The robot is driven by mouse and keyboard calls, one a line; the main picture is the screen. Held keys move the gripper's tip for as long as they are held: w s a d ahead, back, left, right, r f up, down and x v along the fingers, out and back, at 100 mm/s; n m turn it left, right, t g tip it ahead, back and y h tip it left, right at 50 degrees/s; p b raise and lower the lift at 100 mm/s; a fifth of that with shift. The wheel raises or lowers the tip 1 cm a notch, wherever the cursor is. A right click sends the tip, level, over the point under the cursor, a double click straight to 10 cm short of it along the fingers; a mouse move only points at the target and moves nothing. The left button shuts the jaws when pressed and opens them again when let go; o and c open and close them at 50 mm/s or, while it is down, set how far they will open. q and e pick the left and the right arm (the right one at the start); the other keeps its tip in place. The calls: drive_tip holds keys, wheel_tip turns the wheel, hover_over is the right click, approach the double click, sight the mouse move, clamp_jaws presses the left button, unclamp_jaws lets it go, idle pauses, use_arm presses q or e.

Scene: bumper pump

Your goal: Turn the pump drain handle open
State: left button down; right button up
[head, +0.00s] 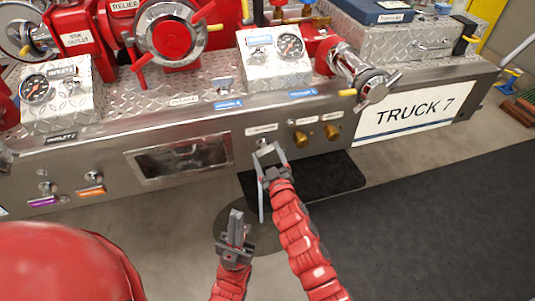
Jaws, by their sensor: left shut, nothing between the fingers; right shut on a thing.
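The bumper pump's front panel (90,165) faces me. A small silver fitting (263,141) sits on it under a white label too small to read; I take it as the pump drain handle. My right gripper (269,152) is at this fitting, shut on the handle, and its fingers hide part of it. A thin grey bar (262,205) hangs beside that gripper; I cannot tell what it belongs to. My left gripper (237,214) is shut and empty, lower and to the left, apart from the panel, with its fingers pointing up.
Two brass knobs (332,132) sit right of the handle. A recessed opening (180,158) is to its left. Gauges, a red valve wheel (171,32) and a chrome outlet (372,84) stand on top. A white TRUCK 7 sign (414,108) is at right.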

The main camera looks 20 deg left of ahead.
drive_tip(key=o, duration=1.2)
drive_tip(key=p+v, duration=0.2)
drive_tip(key=v, duration=1.5)
drive_tip(key=shift+s+d, duration=0.15)
drive_tip(key=shift+s, duration=0.05)
